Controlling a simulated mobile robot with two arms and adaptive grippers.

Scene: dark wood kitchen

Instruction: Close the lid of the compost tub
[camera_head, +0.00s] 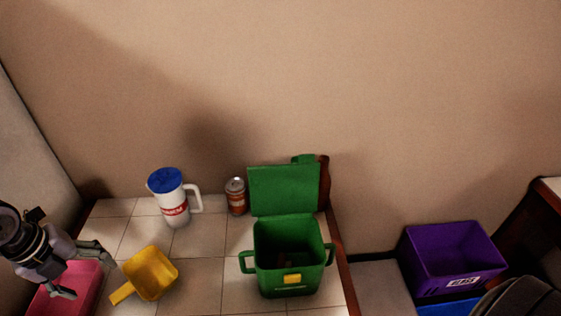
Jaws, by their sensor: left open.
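The green compost tub (290,285) stands on the tiled counter, right of the middle of the view. Its green lid (283,190) is up, standing open at the tub's back edge. The tub has a handle on each side and a yellow latch (292,279) on its front. Something dark lies inside, too dim to make out. My left gripper (88,272) is at the far left, open and empty, above a pink container and well apart from the tub. My right gripper is not in view.
A yellow scoop (152,273) lies between my left gripper and the tub. A white jug with a blue lid (174,203) and a can (236,196) stand behind. A pink container (72,288) is at left. A purple bin (453,258) sits beyond the counter's right edge.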

